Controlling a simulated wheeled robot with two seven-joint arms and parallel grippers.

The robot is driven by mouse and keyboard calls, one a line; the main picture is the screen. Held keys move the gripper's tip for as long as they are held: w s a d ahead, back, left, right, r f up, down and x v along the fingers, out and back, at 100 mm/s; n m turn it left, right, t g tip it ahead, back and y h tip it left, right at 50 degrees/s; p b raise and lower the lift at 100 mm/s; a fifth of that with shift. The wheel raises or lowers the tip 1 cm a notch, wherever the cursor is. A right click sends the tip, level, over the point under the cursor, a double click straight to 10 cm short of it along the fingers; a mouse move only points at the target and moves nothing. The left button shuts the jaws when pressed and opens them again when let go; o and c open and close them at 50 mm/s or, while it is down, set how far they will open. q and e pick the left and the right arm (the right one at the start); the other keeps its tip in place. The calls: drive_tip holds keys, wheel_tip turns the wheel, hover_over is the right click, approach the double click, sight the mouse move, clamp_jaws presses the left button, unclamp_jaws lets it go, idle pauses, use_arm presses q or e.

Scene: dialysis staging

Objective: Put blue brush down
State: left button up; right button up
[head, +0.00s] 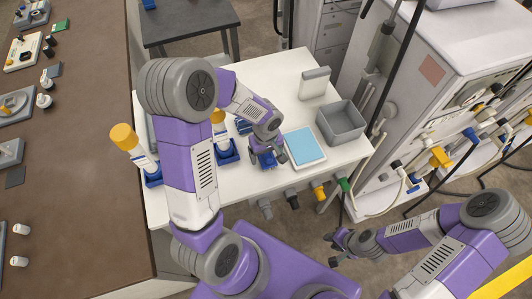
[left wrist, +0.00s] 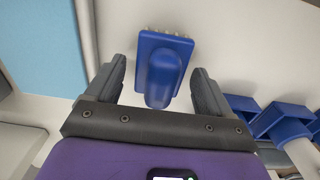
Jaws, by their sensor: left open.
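The blue brush (head: 266,161) is at the front of the white table (head: 263,182), just left of the pale blue pad. In the left wrist view the brush (left wrist: 164,72) has a rounded blue handle and a block with short pale bristles along its far edge. My left gripper (head: 270,148) is above the brush with its jaws open. Its two grey fingers stand on either side of the handle, with visible gaps. I cannot tell whether the brush rests fully flat. My right gripper (head: 340,239) is away from the table, low at the right; its jaws are too small to judge.
A light blue pad (head: 299,146) on a white tray lies right of the brush, with a grey bin (head: 340,123) beyond. Orange-capped bottles (head: 124,137) stand in blue holders to the left. Blue holders (left wrist: 280,118) also show in the left wrist view. Coloured connectors (head: 318,190) hang along the front edge.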

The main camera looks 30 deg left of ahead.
use_arm(q)
drive_tip(key=shift+f, duration=0.15)
wheel_tip(320, 180, up, 8)
drive_tip(key=shift+a+f+p, duration=0.1)
drive_tip(key=shift+f+p, duration=0.1)
drive_tip(key=shift+p, duration=0.6)
